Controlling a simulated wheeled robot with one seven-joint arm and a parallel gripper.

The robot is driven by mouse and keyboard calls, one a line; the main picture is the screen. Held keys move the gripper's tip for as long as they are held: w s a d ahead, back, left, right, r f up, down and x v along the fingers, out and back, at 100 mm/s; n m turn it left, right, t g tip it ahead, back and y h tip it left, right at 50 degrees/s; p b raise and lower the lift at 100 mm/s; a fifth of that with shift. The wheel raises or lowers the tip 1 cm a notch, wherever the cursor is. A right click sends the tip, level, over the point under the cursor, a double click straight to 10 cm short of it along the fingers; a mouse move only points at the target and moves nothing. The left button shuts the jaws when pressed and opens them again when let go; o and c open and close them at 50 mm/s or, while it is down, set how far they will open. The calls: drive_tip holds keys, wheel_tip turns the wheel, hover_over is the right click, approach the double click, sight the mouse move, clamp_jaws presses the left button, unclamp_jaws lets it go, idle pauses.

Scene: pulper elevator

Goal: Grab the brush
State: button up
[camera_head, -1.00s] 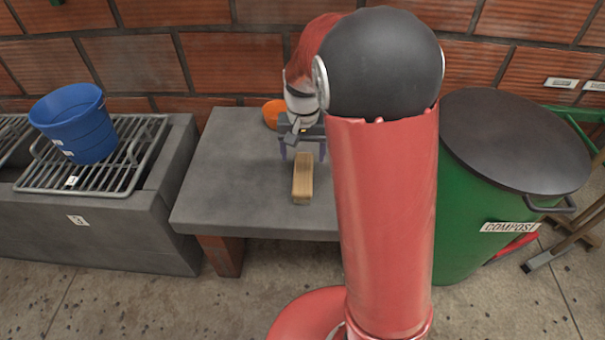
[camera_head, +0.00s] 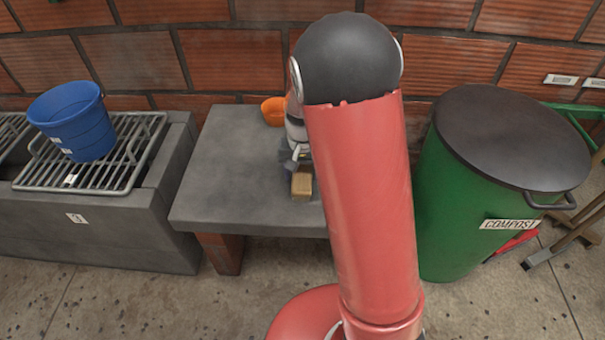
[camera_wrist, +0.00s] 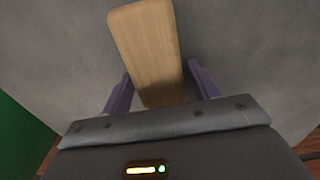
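The brush shows as a light wooden block (camera_head: 302,182) on the grey table, near its front edge; my arm hides part of it in the head view. In the wrist view the wooden block (camera_wrist: 147,45) lies lengthwise, with its near end between my two purple-grey fingers. My gripper (camera_wrist: 160,88) is open, one finger on each side of the wood, with small gaps visible. In the head view my gripper is just behind and above the block, mostly hidden by my arm. Bristles are not visible.
The grey table (camera_head: 225,180) is clear on its left. An orange bowl (camera_head: 273,110) stands at its back. A blue bucket (camera_head: 78,125) sits on a metal grill (camera_head: 125,165) at left. A green compost bin (camera_head: 450,220) stands right of the table.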

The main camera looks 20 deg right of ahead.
drive_tip(key=c, duration=0.8)
drive_tip(key=shift+r, duration=0.15)
drive_tip(key=shift+c, duration=0.2)
